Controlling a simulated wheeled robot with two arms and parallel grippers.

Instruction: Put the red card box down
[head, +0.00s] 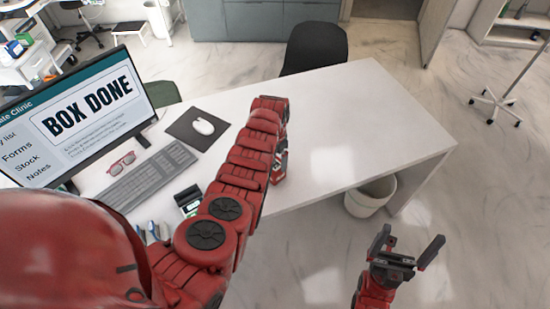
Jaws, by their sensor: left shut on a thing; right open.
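My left arm reaches over the white desk (345,110), and its gripper (278,148) is mostly hidden by my own forearm and wrist. It is shut on a small red and white box (281,166), the red card box, of which only a part shows beside my arm. The box is over the middle of the desk; I cannot tell whether its underside touches the top. My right gripper (412,240) is open and empty, in front of the desk at the lower right, its two fingers spread apart.
A monitor (85,115) reads "BOX DONE". A keyboard (150,178), red glasses (121,163) and a mouse (204,127) on a dark pad (185,132) lie at the left. The desk's right half is clear. A bin (368,198) stands below; a black chair (315,45) is behind.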

